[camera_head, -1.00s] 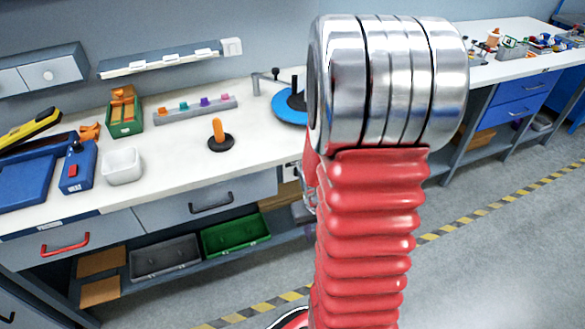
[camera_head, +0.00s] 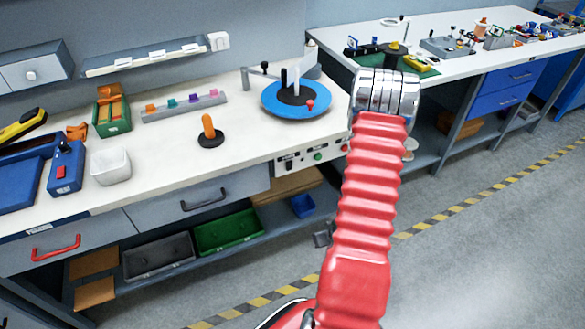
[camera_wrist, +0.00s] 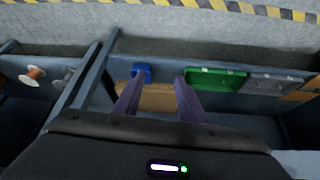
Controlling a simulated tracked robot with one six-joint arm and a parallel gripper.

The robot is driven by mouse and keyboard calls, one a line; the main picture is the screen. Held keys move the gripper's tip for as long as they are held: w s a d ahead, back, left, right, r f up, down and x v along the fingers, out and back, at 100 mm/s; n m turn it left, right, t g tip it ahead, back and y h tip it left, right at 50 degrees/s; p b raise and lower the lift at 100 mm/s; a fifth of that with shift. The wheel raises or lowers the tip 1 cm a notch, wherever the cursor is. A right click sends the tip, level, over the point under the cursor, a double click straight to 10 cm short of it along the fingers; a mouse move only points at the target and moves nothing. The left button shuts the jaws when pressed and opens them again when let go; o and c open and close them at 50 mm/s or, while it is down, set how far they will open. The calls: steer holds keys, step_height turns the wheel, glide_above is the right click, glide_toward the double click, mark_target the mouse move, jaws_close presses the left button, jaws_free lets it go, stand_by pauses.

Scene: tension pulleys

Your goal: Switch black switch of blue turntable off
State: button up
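The blue turntable (camera_head: 273,106) sits on the white workbench, with a black centre, a white upright post and a red knob on top. A small panel on the bench front below it carries the black switch (camera_head: 289,166), a green button (camera_head: 318,156) and a red button (camera_head: 345,148). The switch's position is too small to tell. My red arm stands upright right of the panel in the head view. My gripper (camera_wrist: 159,80) shows in the wrist view with two fingers apart and nothing between them. The switch is not visible there.
A black base with an orange peg (camera_head: 208,131) stands left of the turntable. A shelf below holds a green tray (camera_head: 229,233), a grey tray (camera_head: 158,256) and a blue bin (camera_head: 302,206). A second bench stands behind my arm. Floor before the benches is clear.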

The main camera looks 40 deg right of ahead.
mark_target(290, 163)
steer(key=w+r+t+h, duration=0.1)
steer(key=w+r+t, duration=0.3)
steer(key=r+t, duration=0.2)
steer(key=w+d+r+n+t+h, duration=0.1)
steer(key=w+r+t+h, duration=0.1)
steer(key=w+r+t, duration=0.3)
step_height(290, 163, up, 3)
steer(key=shift+d+f+t, duration=0.15)
steer(key=shift+t, duration=0.25)
steer(key=shift+w, duration=0.2)
steer(key=x, duration=1.3)
steer(key=shift+w+d, duration=0.1)
steer(key=shift+w, duration=0.2)
jaws_close()
